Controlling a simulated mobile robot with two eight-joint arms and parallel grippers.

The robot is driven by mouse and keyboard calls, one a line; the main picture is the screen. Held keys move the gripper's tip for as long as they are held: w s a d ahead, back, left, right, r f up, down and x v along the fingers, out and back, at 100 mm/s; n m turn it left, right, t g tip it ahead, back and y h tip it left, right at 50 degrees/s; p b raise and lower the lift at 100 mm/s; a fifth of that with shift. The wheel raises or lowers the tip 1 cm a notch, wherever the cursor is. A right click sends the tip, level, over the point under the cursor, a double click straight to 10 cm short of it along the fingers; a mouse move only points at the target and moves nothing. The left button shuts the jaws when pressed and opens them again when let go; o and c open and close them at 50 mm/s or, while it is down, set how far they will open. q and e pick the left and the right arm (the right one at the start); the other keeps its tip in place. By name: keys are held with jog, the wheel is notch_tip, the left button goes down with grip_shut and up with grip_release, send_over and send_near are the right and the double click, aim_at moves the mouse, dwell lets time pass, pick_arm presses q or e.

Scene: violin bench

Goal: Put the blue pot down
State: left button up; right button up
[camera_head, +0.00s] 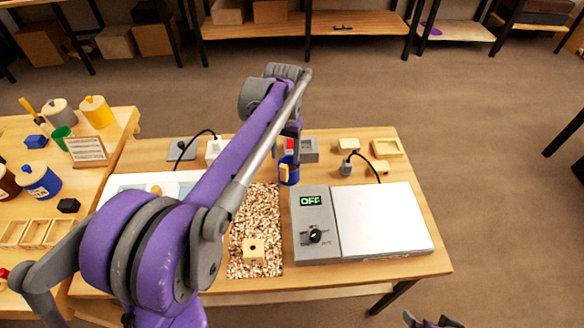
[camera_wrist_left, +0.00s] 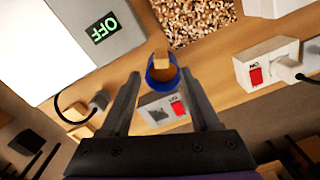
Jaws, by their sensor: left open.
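The small blue pot (camera_head: 291,178) is at the back middle of the bench, in front of a grey switch box. It also shows in the left wrist view (camera_wrist_left: 161,82), with a tan piece at its rim. My left gripper (camera_wrist_left: 161,73) is open, with one finger on each side of the pot and a gap showing beside each. In the head view the left gripper (camera_head: 290,152) comes down over the pot, and my arm hides part of the bench. A dark tip of what looks like my right gripper (camera_head: 430,321) shows at the bottom edge; its jaws are unclear.
The grey switch box (camera_head: 307,150) stands right behind the pot. Small wooden trays (camera_head: 387,147) and cables lie at back right. A side table (camera_head: 115,123) with jars is left.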

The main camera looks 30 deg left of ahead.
aim_at(284, 165)
pick_arm(q)
jog(key=f, duration=0.2)
jog(key=shift+s+f, duration=0.3)
jog(key=shift+s, duration=0.1)
jog(key=shift+w+f, duration=0.15)
jog(key=shift+f, duration=0.5)
jog(key=f, duration=0.5)
jog(key=shift+w+a, duration=0.1)
jog(key=shift+w, duration=0.1)
jog(key=shift+r, duration=0.1)
grip_shut()
